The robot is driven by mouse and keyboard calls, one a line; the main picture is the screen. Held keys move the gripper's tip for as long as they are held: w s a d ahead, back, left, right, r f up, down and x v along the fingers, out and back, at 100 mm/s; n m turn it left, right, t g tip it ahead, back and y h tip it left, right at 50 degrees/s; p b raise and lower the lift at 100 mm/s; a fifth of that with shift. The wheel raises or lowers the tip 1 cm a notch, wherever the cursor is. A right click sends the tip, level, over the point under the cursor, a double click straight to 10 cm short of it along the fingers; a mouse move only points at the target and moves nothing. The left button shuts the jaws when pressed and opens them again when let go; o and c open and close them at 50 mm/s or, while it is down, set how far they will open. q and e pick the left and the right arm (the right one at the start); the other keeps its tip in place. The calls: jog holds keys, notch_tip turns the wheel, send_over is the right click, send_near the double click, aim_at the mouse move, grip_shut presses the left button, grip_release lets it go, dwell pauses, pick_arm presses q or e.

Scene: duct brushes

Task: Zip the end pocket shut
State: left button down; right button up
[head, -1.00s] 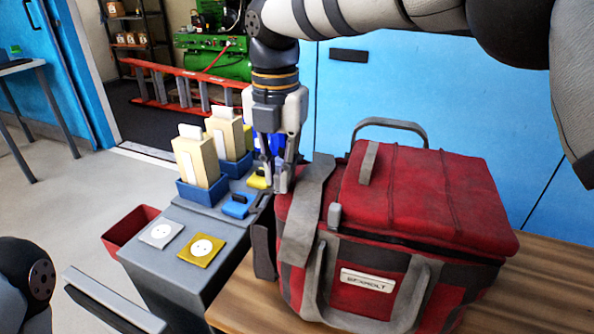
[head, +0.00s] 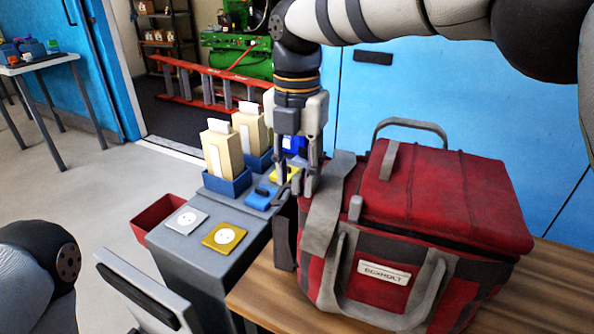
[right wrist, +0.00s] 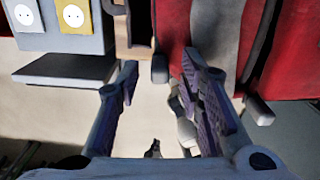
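The red bag (head: 450,200) with grey straps sits on the wooden table, its lid down. A dark panel (head: 284,243) hangs at its left end; it may be the end pocket, whose zip I cannot make out. My right gripper (head: 298,190) points down beside the bag's upper left end. In the right wrist view its two fingers (right wrist: 165,75) are apart, with a small grey tab (right wrist: 160,68) seen in the gap; I cannot tell if it is a zip pull. Nothing is visibly gripped. My left gripper is out of view.
A grey bench (head: 180,245) stands left of the bag. It carries a white socket plate (head: 186,220), a yellow socket plate (head: 224,237), a blue item (head: 262,196) and cartons in blue holders (head: 228,184). A red bin (head: 160,215) is beyond its left side.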

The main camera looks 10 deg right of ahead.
aim_at(297, 175)
notch_tip(297, 175, up, 12)
dwell(0.5)
